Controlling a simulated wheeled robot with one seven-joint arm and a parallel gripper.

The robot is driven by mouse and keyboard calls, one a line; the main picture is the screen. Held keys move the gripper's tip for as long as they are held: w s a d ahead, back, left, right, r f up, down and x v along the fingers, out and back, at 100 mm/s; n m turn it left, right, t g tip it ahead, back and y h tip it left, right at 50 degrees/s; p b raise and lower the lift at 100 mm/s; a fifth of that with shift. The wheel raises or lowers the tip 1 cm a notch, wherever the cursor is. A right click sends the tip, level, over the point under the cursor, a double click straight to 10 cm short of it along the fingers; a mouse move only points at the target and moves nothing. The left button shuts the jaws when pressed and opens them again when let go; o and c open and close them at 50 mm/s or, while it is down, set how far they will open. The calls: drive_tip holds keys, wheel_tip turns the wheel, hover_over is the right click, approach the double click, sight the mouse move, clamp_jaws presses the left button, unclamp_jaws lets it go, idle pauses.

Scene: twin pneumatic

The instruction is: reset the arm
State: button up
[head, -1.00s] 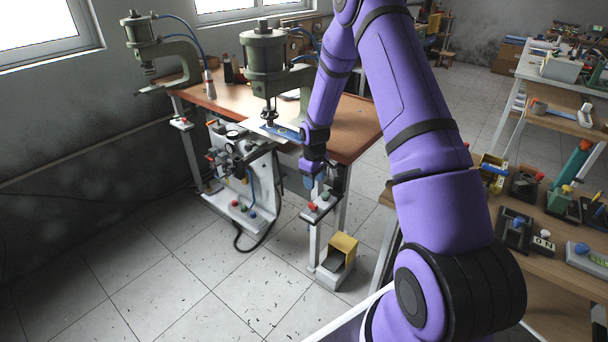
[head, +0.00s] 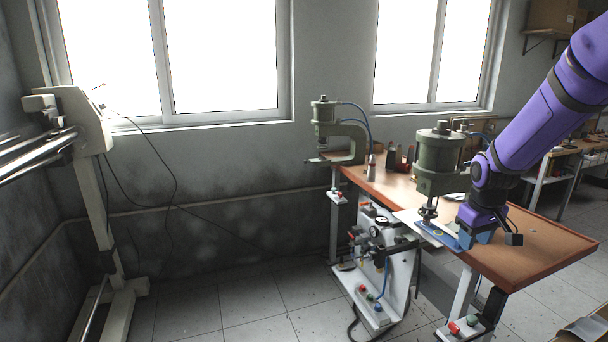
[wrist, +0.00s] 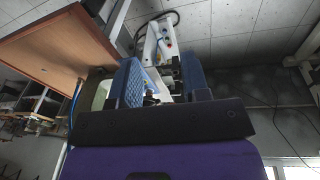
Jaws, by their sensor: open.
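My purple arm (head: 545,115) comes in from the upper right of the head view, and its wrist hangs in front of the right-hand green press (head: 440,165). My gripper (head: 478,238) appears in front of the table top, beside the press's blue plate (head: 440,234); whether it touches anything there cannot be told. In the wrist view its two blue fingers (wrist: 163,82) stand apart with nothing held between them. The white pneumatic unit shows beyond them.
The brown worktable (head: 545,245) carries the two presses; the left press (head: 350,140) stands farther back. The white pneumatic unit (head: 375,260) stands below. A button box (head: 465,328) is low in front. A pale stand (head: 100,200) is at left. Floor between is clear.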

drive_tip(key=s+a+r+m+t, duration=0.1)
drive_tip(key=s+a+r, duration=0.2)
drive_tip(key=s+r, duration=0.4)
drive_tip(key=s+a+r+m+t, duration=0.1)
drive_tip(key=s+a+r, duration=0.2)
drive_tip(key=s+r, duration=0.35)
drive_tip(key=s+a+r, duration=0.1)
drive_tip(key=s+r, duration=0.1)
drive_tip(key=s, duration=0.5)
drive_tip(key=s+a+r+t+y, duration=0.1)
drive_tip(key=s+a+r, duration=0.1)
drive_tip(key=s, duration=0.6)
drive_tip(key=shift+s+a+r+m, duration=0.25)
drive_tip(key=shift+s+r+m, duration=0.05)
drive_tip(key=shift+m, duration=0.1)
